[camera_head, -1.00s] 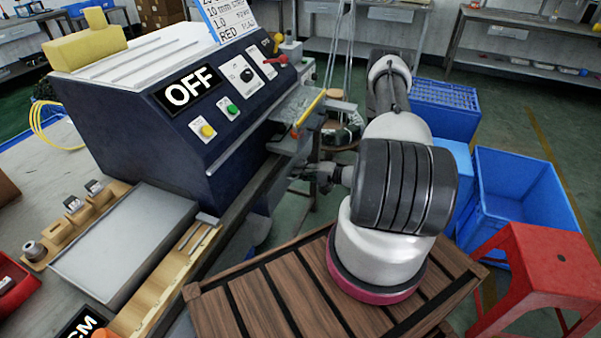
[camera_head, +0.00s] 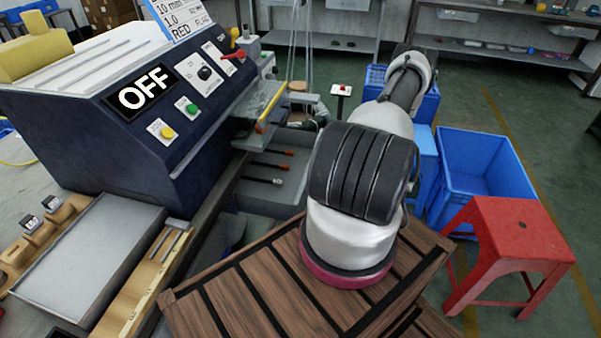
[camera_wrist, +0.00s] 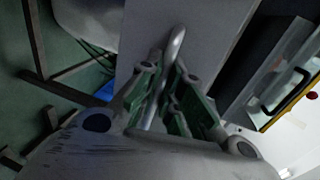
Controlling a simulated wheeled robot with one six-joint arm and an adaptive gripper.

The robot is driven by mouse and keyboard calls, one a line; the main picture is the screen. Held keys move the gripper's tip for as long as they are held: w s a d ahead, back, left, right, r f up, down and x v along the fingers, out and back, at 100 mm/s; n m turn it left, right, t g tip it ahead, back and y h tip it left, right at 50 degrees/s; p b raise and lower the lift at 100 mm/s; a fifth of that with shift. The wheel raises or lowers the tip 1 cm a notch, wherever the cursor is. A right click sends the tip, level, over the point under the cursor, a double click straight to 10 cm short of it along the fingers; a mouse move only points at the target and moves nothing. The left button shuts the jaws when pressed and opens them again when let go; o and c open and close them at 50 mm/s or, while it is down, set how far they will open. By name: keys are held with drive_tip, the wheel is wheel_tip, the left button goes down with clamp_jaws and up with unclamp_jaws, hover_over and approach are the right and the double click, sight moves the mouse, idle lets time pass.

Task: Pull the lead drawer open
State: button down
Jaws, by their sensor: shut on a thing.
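The lead drawer (camera_head: 268,198) stands open under the machine's front edge in the head view. It is grey, and several leads or tools with dark shafts and red or pale ends lie in it. In the wrist view the grey drawer front (camera_wrist: 142,30) fills the upper middle, with a metal bar handle (camera_wrist: 177,45) on it. My gripper (camera_wrist: 165,88) has its green-padded fingers on both sides of this bar and is shut on it. In the head view my arm hides the gripper and the handle.
The dark blue machine (camera_head: 150,150) with its OFF sign stands behind and left of the drawer. A slatted wooden crate top (camera_head: 240,300) lies in front. Blue crates (camera_head: 475,170) and a red stool (camera_head: 515,230) stand at the right. Green floor is free beyond them.

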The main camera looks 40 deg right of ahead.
drive_tip(key=f+v, duration=0.1)
drive_tip(key=v, duration=0.7)
drive_tip(key=shift+s+f, duration=0.2)
drive_tip(key=shift+f, duration=0.15)
drive_tip(key=shift+d, duration=0.15)
drive_tip(key=c, duration=1.8)
unclamp_jaws()
drive_tip(key=shift+c, duration=0.2)
drive_tip(key=v, duration=1.2)
drive_tip(key=shift+f, duration=0.1)
